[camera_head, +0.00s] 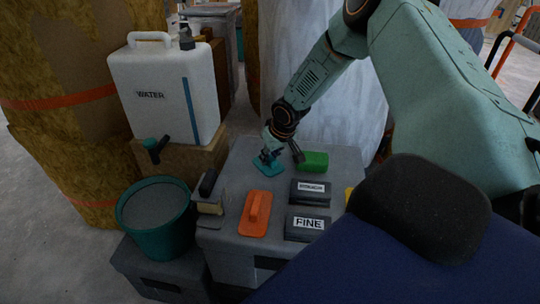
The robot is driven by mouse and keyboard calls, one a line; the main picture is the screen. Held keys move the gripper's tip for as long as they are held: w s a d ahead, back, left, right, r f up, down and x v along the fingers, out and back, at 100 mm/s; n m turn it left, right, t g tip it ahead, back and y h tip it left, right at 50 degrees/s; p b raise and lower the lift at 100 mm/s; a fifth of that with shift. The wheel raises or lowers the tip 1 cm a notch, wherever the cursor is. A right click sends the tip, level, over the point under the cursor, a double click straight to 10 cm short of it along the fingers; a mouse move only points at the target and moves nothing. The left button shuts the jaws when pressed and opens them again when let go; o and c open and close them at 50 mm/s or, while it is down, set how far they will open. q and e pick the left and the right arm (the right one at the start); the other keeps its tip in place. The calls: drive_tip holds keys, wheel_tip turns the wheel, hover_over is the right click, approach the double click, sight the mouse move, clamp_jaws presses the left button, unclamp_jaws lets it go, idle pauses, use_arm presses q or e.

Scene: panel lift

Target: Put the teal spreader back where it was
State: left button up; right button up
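The teal spreader (267,168) lies on the top of a grey case (236,165), near its far left part. My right gripper (271,155) reaches down from above and is right at the spreader, with its dark fingers over the spreader's handle area. The fingers are small and dark here, so I cannot tell whether they are closed on it. The spreader looks flat on the case top. My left gripper is not in view.
A teal bucket (157,240) and a white water container (165,90) stand left.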

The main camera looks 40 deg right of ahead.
drive_tip(key=o, duration=0.3)
drive_tip(key=shift+r, duration=0.1)
